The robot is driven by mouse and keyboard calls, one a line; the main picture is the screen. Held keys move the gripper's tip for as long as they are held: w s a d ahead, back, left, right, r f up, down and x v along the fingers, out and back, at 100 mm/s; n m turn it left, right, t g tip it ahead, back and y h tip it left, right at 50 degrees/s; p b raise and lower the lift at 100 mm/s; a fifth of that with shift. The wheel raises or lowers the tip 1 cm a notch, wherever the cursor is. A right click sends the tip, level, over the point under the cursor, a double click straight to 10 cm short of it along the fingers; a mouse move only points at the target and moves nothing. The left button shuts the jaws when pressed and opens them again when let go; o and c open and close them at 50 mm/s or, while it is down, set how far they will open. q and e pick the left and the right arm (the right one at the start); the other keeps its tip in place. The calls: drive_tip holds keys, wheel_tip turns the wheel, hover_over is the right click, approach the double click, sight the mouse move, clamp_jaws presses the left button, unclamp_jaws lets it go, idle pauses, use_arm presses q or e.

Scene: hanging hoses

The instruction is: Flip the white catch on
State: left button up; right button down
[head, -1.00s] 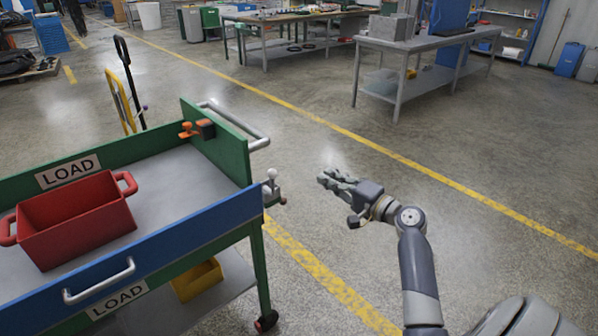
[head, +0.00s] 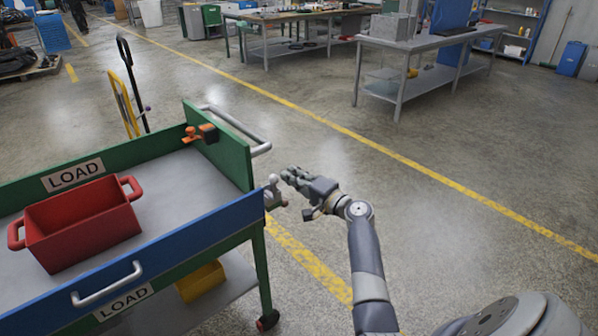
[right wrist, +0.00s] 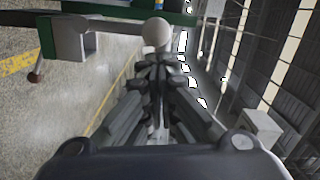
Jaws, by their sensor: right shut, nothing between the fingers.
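The white catch (head: 272,183) is a small pale lever with a round knob, mounted at the near right corner of the cart (head: 150,247). In the head view its knob points upward. In the right wrist view the white knob (right wrist: 156,33) sits just beyond my fingertips, with a grey arm leading left to a bracket. My right gripper (head: 288,175) is shut and empty, just right of the knob, its fingers pointing at it. It also shows in the right wrist view (right wrist: 157,62). I cannot tell whether the fingers touch the knob. My left gripper is out of view.
A red bin (head: 82,225) stands on the cart's top, and a yellow bin (head: 200,281) is on its lower shelf. An orange catch (head: 200,134) sits on the green end panel, near a metal push handle (head: 235,125).

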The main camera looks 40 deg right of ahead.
idle(0.4)
drive_tip(key=shift+a+n, duration=0.25)
drive_tip(key=shift+n, duration=0.05)
